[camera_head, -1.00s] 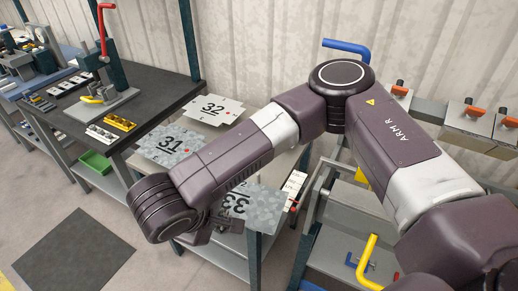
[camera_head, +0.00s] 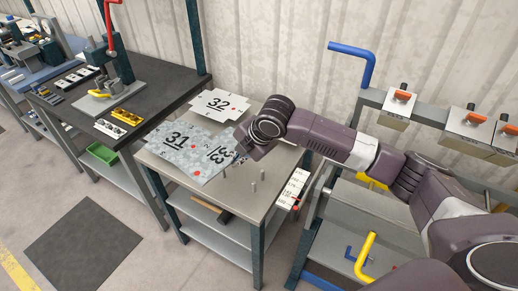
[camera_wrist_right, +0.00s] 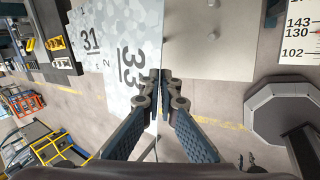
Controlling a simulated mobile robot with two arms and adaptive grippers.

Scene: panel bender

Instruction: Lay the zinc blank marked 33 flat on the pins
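The zinc blank marked 33 (camera_head: 214,161) is over the grey table (camera_head: 240,205), right of the blank marked 31 (camera_head: 178,148) and partly overlapping it in view. It also shows in the wrist view (camera_wrist_right: 133,88), its right edge running between the fingertips. My right gripper (camera_head: 240,158) is shut on that edge; its fingertips show in the wrist view (camera_wrist_right: 161,77). Bare upright pins (camera_head: 253,187) stand on the table right of and in front of the blank. I cannot tell whether the blank touches the table. My left gripper is not in view.
The blank marked 32 (camera_head: 219,103) lies at the table's back. A dark bench (camera_head: 150,93) with a red-handled press (camera_head: 112,50) stands left. A white number strip (camera_head: 293,188) sits at the table's right edge, before a machine with a blue bent bar (camera_head: 365,62).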

